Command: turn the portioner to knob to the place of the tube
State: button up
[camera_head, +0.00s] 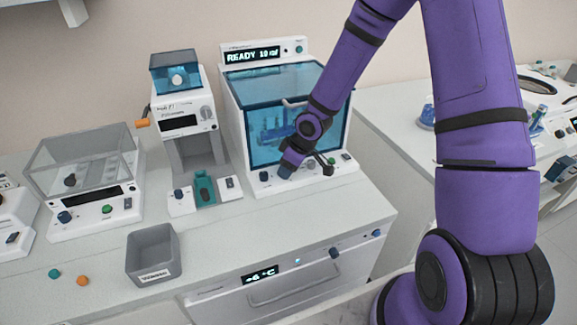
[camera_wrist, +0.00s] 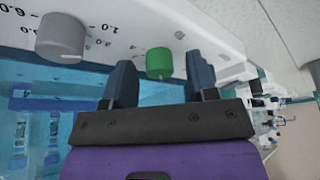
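The machine with a lit display reading "READY", which looks like the portioner (camera_head: 237,105), stands at the back centre behind a blue see-through front. Dim rack-like shapes show inside; I cannot single out a tube. In the wrist view, a grey knob (camera_wrist: 62,38) with a white pointer line sits on the white panel beside printed numbers. A green button (camera_wrist: 159,62) appears between my fingertips. My gripper (camera_wrist: 161,78) is open and empty, both fingers pointing at the panel; contact with the button cannot be told. In the head view my gripper (camera_head: 291,163) is low before the machine, hiding part of its panel.
A device with an orange crank (camera_head: 142,123) stands left of the machine. A clear-covered instrument (camera_head: 82,165) is farther left. A grey bin (camera_head: 153,254) stands at the front of the counter (camera_head: 245,232). The counter before the machine is mostly clear.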

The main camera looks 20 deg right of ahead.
jog(key=shift+r, duration=0.15)
jog(key=v, duration=1)
jog(key=shift+r, duration=0.2)
dwell(0.3)
jog(key=shift+s+d, duration=0.1)
dwell(0.4)
jog(key=s+d+r+m+h, duration=0.2)
jog(key=s+r+h, duration=0.1)
jog(key=s+r, duration=0.4)
jog(key=s+d+r+m+h, duration=0.2)
jog(key=s+r+m+h, duration=0.15)
jog(key=r, duration=0.45)
jog(key=s+r+m+t+y, duration=0.1)
jog(key=s+r+m, duration=0.1)
jog(key=s+r, duration=0.3)
jog(key=s+r+m+t+y, duration=0.1)
jog(key=s+r, duration=0.4)
jog(key=s, duration=0.6)
jog(key=shift+a+r+m+y, duration=0.25)
jog(key=shift+m+y, duration=0.1)
jog(key=shift+y, duration=0.3)
